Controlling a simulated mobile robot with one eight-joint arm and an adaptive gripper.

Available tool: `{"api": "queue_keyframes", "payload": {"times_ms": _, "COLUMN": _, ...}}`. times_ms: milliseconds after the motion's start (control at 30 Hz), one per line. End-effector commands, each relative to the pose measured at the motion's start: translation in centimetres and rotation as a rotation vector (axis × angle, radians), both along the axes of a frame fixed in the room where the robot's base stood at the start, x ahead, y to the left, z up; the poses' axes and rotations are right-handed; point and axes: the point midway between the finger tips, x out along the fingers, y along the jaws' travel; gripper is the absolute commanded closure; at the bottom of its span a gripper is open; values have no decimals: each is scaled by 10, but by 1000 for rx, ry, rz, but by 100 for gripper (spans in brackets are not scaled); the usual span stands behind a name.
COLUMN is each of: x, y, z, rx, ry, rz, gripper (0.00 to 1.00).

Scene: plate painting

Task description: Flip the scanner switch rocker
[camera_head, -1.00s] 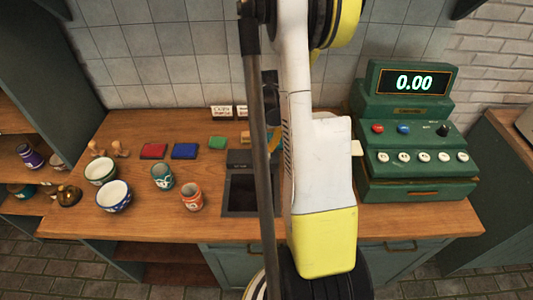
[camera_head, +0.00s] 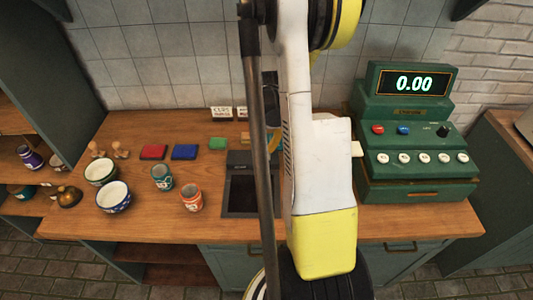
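A dark, flat scanner unit (camera_head: 240,192) is set on the wooden counter near its front edge, left of my arm. Its right side is hidden behind my arm, and a small raised dark panel is at its back edge. I cannot make out the switch rocker. The green cash register (camera_head: 415,190) stands right of my arm, with a lit display (camera_head: 413,83) reading 0.00. My white and yellow arm crosses the middle of the view. My gripper is not visible, so its state and what it touches are hidden.
The wooden counter (camera_head: 330,228) holds bowls (camera_head: 113,197), an orange cup (camera_head: 191,197), a teal cup (camera_head: 162,177), stamps (camera_head: 120,150) and red (camera_head: 153,152), blue (camera_head: 185,151) and green (camera_head: 217,143) pads. A tiled wall (camera_head: 150,70) bounds the back.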

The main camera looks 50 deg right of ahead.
Motion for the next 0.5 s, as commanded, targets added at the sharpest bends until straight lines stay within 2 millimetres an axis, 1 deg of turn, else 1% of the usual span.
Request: {"api": "queue_keyframes", "payload": {"times_ms": 500, "x": 0, "y": 0, "z": -6, "rx": 0, "ry": 0, "rz": 0, "gripper": 100}}
